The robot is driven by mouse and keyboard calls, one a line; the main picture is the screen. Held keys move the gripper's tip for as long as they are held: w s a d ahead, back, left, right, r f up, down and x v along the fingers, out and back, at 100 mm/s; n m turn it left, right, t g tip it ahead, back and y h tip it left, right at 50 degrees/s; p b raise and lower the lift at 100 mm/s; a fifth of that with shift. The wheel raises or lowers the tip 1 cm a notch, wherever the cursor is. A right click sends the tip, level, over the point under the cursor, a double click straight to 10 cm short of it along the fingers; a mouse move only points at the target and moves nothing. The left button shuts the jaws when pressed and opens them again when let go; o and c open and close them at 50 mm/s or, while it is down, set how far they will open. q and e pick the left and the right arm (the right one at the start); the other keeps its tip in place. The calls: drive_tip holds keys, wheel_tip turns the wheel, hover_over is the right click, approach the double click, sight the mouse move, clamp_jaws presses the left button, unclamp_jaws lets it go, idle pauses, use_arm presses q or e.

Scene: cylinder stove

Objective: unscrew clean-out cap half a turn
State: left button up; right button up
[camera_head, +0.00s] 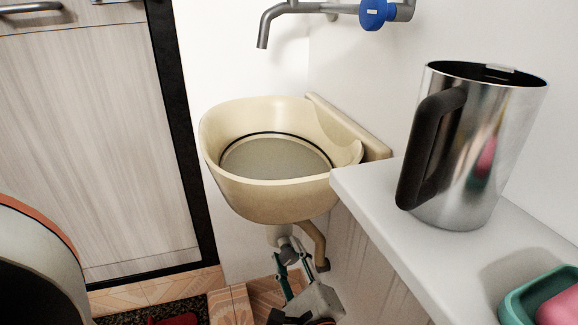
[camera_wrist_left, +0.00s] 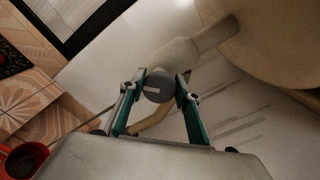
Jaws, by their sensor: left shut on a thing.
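The clean-out cap (camera_wrist_left: 158,87) is a round dark grey disc with a pale bar mark on its face. It sits on the end of the pale drain fitting (camera_wrist_left: 172,55) under the basin. My left gripper (camera_wrist_left: 160,82) has its teal fingers closed on the cap, one on each side. In the head view, the left gripper (camera_head: 289,261) reaches up from below to the cap (camera_head: 289,248) beneath the beige basin (camera_head: 265,200). The cap shows only small there. My right gripper is in neither view.
A curved drain pipe (camera_head: 318,245) runs close beside the cap. A white counter (camera_head: 385,190) on the right holds a steel jug (camera_head: 470,160) and a teal dish (camera_head: 515,305). A tap (camera_head: 285,12) is above the basin. A red container (camera_wrist_left: 20,160) stands on the floor.

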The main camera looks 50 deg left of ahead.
use_arm(q)
drive_tip(key=n, duration=0.4)
drive_tip(key=shift+n, duration=0.3)
drive_tip(key=n, duration=0.4)
drive_tip(key=shift+n, duration=0.4)
drive_tip(key=o, duration=1.1)
drive_tip(key=shift+f, duration=0.1)
